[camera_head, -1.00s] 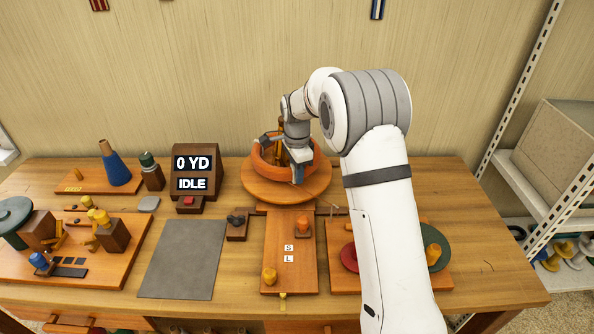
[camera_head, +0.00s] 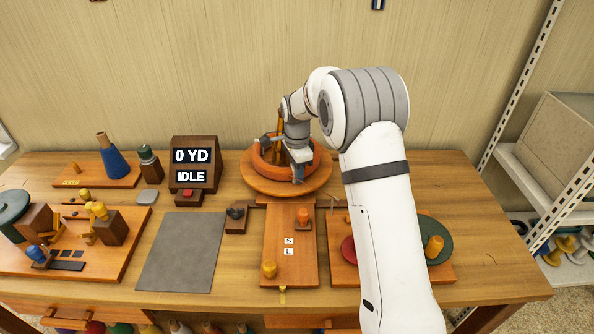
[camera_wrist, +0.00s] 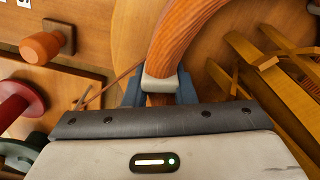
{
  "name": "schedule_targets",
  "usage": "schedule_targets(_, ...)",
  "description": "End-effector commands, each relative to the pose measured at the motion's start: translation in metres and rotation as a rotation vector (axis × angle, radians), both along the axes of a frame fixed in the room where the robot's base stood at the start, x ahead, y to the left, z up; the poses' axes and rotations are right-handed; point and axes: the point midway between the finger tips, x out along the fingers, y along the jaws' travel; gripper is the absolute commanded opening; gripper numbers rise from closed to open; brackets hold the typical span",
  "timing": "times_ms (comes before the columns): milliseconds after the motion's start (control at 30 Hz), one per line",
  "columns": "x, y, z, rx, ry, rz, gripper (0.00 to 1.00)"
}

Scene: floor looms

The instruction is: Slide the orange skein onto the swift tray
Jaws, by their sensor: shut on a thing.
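The orange skein (camera_head: 257,163) is a thick ring low over the swift tray (camera_head: 262,189), a round wooden disc at the back middle of the bench. My gripper (camera_head: 298,176) is shut on the skein's near right side. In the wrist view the gripper (camera_wrist: 160,92) pinches the skein (camera_wrist: 190,25) with pale pads, and the tray (camera_wrist: 128,35) shows beneath. A wooden swift (camera_head: 279,122) rises inside the ring, partly hidden by my arm. I cannot tell whether the skein touches the tray.
A wooden slide board (camera_head: 290,250) with knobs lies in front of the tray. A display box reading 0 YD, IDLE (camera_head: 193,165) stands left of it. A grey mat (camera_head: 182,252) lies front left. A board with red and green discs (camera_head: 345,275) lies right, partly behind my arm.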

Motion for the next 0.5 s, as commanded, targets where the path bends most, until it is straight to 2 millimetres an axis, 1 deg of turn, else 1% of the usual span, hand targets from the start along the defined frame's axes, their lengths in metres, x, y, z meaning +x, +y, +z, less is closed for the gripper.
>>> schedule_targets(167, 0.0001, 0.0, 0.0004, 0.0, 0.0, 0.0, 0.0)
schedule_targets(200, 0.0001, 0.0, 0.0004, 0.0, 0.0, 0.0, 0.25)
schedule_targets(500, 0.0, 0.0, 0.0003, 0.0, 0.0, 0.0, 0.49)
